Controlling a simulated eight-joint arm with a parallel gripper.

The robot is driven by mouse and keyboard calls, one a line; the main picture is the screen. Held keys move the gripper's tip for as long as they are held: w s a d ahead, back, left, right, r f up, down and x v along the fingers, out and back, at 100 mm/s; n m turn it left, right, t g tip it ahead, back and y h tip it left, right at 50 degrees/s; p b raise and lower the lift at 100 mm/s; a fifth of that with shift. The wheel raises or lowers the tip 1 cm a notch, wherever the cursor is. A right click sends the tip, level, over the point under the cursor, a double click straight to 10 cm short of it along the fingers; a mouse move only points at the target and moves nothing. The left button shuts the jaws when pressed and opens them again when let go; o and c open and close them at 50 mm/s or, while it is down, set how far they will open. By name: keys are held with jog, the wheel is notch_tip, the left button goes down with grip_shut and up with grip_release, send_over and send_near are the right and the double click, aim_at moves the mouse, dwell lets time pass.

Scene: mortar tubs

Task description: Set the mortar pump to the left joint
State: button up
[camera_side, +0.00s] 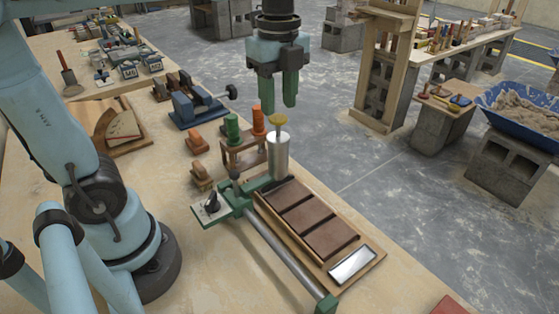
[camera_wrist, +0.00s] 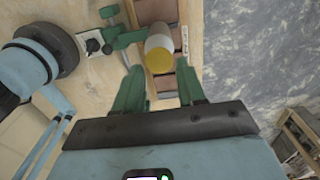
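The silver cylinder with a yellow top (camera_side: 278,152), which looks like the mortar pump, stands upright at the far end of the board with brown bricks (camera_side: 308,219). In the wrist view the pump (camera_wrist: 158,52) lies just beyond my fingertips, over the brick row. A green bracket (camera_side: 236,194) with a black knob on a white plate reaches toward its foot; whether they join is unclear. Dark joints separate the bricks; the pump hides the board under it. My gripper (camera_side: 281,103) points down just above the pump, fingers apart and empty; it also shows in the wrist view (camera_wrist: 160,84).
A metal rail (camera_side: 285,256) runs along the board's left side to a green end block (camera_side: 326,305). A blue vise (camera_side: 198,107) is farther back. Bare table lies left of the rail.

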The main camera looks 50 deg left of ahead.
jog(key=shift+o, duration=0.3)
jog(key=r, duration=0.4)
jog(key=shift+s, duration=0.25)
jog(key=s+n, duration=0.2)
jog(key=s, duration=0.7)
send_near(234, 171)
jog(key=shift+f, duration=6.15)
grip_shut()
